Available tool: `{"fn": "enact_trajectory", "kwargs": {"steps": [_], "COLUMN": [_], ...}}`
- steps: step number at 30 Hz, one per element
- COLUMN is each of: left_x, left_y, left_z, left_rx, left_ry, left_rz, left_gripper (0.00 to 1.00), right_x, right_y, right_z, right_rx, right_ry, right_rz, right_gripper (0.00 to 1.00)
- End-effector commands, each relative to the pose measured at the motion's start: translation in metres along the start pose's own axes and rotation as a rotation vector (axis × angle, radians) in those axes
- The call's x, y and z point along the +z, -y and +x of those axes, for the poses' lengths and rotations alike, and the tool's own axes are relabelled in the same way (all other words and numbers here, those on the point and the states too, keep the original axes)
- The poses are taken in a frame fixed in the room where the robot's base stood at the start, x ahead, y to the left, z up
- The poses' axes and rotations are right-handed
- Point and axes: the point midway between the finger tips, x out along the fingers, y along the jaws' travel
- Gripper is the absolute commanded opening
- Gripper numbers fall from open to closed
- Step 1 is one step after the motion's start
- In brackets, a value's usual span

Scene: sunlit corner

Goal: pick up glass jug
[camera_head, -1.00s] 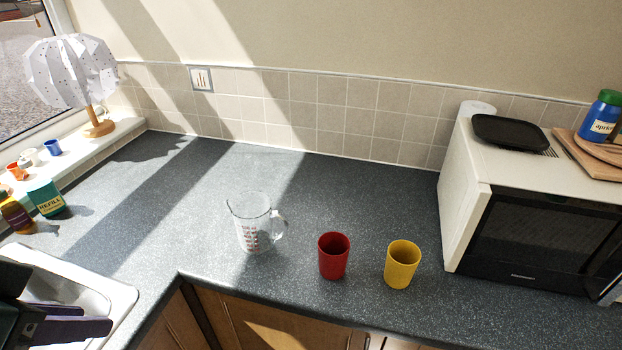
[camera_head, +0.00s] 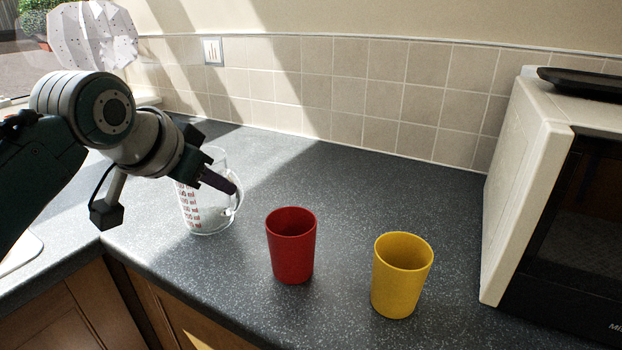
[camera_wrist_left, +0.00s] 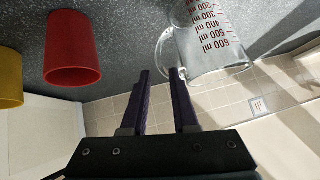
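The clear glass jug (camera_head: 190,212) with red measuring marks stands upright on the counter at left of centre in the head view. Its handle (camera_head: 237,203) faces right. My left gripper (camera_head: 232,186) is at the jug, and its dark fingers reach across the upper body toward the handle. In the left wrist view the jug (camera_wrist_left: 212,45) is at upper right. The fingers (camera_wrist_left: 162,71) are apart with a gap between them. The handle's curve shows at the fingertips, partly behind one finger; I cannot tell whether they touch. My right gripper is in neither view.
A red cup (camera_head: 291,250) stands close right of the jug, and a yellow cup (camera_head: 400,278) farther right. A microwave (camera_head: 530,190) fills the right side. The tiled wall (camera_head: 350,90) is behind. The counter behind the cups is clear.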

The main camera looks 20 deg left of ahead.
Motion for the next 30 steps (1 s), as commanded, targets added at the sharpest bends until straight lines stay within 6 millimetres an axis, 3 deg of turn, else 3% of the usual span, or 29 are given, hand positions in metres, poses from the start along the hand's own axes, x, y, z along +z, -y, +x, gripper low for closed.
{"fn": "enact_trajectory", "kwargs": {"steps": [10, 18, 29, 30], "left_x": [0.002, 0.006, 0.005, 0.005], "left_y": [0.000, 0.001, 0.001, 0.001], "left_z": [0.029, 0.064, 0.071, 0.071], "left_rx": [0.001, 0.001, 0.001, 0.001], "left_ry": [0.002, 0.001, 0.000, 0.000], "left_rz": [0.000, -0.001, 0.001, 0.001], "left_gripper": [0.28, 0.28, 0.28, 0.25], "right_x": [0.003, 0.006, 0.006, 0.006], "right_y": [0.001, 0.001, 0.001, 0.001], "right_z": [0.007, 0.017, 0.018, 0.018], "right_rx": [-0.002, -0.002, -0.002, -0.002], "right_ry": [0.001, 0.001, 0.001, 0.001], "right_rz": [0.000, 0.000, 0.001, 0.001], "right_gripper": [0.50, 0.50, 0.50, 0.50]}}
